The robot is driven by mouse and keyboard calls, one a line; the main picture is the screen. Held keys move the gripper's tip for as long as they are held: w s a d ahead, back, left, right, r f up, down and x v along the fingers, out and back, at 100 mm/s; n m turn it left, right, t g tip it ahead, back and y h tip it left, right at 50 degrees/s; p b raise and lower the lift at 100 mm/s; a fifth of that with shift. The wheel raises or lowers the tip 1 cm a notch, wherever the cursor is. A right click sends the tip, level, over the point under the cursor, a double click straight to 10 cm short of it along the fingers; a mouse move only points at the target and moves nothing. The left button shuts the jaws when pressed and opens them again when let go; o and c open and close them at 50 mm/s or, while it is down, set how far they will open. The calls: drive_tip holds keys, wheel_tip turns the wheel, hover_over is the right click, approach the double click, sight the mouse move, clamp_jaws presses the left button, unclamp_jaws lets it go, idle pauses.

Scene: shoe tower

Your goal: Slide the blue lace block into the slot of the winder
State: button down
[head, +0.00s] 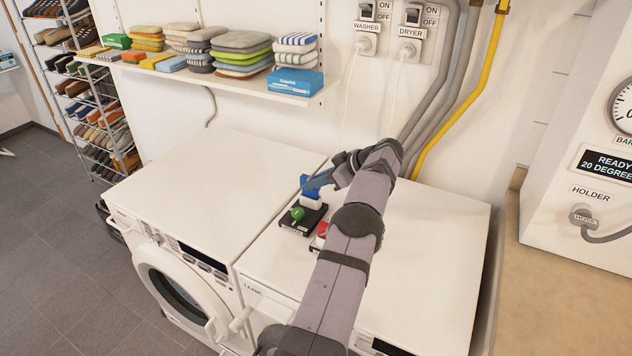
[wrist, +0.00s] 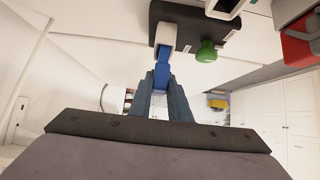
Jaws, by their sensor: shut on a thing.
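The winder is a black base (head: 303,222) on the top of the right-hand machine, with a white upright holder (head: 311,203) and a green knob (head: 297,213). The blue lace block (head: 310,185) shows right above the white holder. My gripper (head: 319,181) is shut on the block from the right. In the wrist view, the blue block (wrist: 162,72) runs from between my fingers (wrist: 162,84) to the white holder (wrist: 166,36), in line with it. The green knob (wrist: 206,52) is beside it. I cannot tell how far the block is inside the slot.
A red thing (head: 321,231) stands close to the winder, partly behind my arm; it also shows in the wrist view (wrist: 299,46). The left machine's top (head: 215,180) is clear. A shelf (head: 215,75) with folded cloths and boxes is on the wall behind.

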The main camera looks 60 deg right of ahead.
drive_tip(key=shift+f+b, duration=1.25)
drive_tip(key=shift+f, duration=0.1)
drive_tip(key=c, duration=1.6)
unclamp_jaws()
drive_tip(key=shift+o, duration=0.2)
drive_tip(key=b+v, duration=0.1)
drive_tip(key=v, duration=0.6)
drive_tip(key=shift+r, duration=0.2)
drive_tip(key=shift+s+a, duration=0.1)
